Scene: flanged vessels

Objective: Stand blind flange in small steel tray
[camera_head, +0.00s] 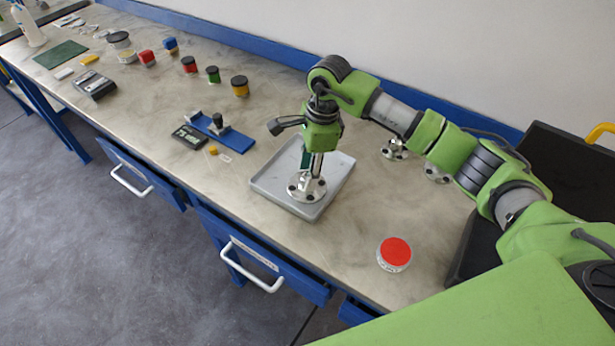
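A round silver flange (306,187) with bolt holes, which I take to be the blind flange, is at the near part of the small steel tray (334,187). It looks flat, disc down; whether it touches the tray floor is hard to tell. My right gripper (314,168) points down right above it, its lower end at the flange's middle. The fingers are narrow and partly hidden, so their grip on the flange is unclear. My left gripper is not in view.
Two more metal flanged pieces (394,150) (437,173) stand right of the tray, partly behind my arm. A red-lidded jar (394,254) is near the front edge. A blue fixture (222,132) and dark device (189,137) lie left. Several small jars stand further back left.

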